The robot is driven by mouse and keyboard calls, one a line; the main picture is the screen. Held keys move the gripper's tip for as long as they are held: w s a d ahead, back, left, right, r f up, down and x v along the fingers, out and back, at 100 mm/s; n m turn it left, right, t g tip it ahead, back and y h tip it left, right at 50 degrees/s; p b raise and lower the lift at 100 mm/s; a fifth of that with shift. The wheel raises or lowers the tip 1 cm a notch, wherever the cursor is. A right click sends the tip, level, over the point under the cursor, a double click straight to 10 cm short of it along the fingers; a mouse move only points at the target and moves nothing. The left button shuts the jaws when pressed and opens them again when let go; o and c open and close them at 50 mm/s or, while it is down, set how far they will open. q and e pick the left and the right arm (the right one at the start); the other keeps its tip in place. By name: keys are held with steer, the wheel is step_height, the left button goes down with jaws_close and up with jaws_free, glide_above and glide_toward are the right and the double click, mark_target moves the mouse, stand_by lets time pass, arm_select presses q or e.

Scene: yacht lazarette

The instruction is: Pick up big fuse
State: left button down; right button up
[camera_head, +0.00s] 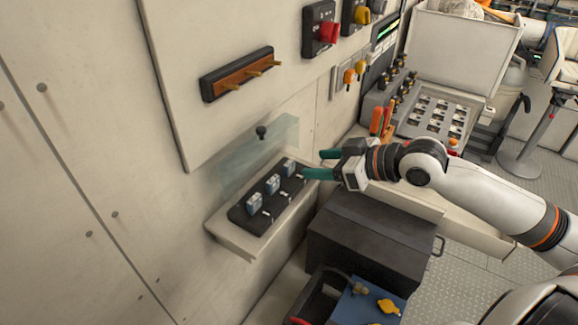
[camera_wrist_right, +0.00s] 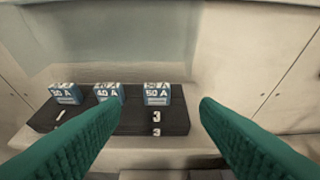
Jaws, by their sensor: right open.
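Three blue-and-white fuses sit upright in a black fuse block on a pale ledge: a near one (camera_head: 254,202), a middle one (camera_head: 273,184) and a far one (camera_head: 289,167). In the right wrist view the right-hand fuse (camera_wrist_right: 157,94) carries a "50 A" label and the middle one (camera_wrist_right: 108,93) seems to read "40 A"; the left one (camera_wrist_right: 66,94) is unclear. I cannot tell by size which is the big fuse. The fuse block (camera_head: 241,217) also has small metal clips. My right gripper (camera_head: 312,164) is open and empty, its green fingers beside the far fuse, apart from it.
A raised clear cover (camera_head: 240,158) with a black knob (camera_head: 261,132) stands behind the fuses. A wooden peg rack (camera_head: 236,75) and a red switch (camera_head: 328,33) are on the wall. A dark box (camera_head: 365,235) stands below my right gripper, beside an open toolbox (camera_head: 318,292).

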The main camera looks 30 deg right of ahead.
mark_target(292, 164)
steer(key=shift+p+x, duration=0.4)
steer(key=shift+x, duration=0.65)
steer(key=x, duration=0.1)
steer(key=p+x, duration=0.2)
steer(key=x, duration=0.1)
steer(key=shift+w+a+r, duration=0.1)
steer(key=shift+a+r, duration=0.15)
steer(key=shift+a, duration=0.05)
steer(key=shift+w+a+f, duration=0.2)
steer(key=shift+w+f, duration=0.05)
steer(key=shift+f, duration=0.05)
arm_select(q)
steer(key=w+r, duration=0.1)
steer(key=r, duration=0.2)
steer(key=shift+w+r, duration=0.1)
steer(key=shift+w, duration=0.3)
arm_select(e)
steer(key=c, duration=1)
steer(key=shift+c, duration=0.2)
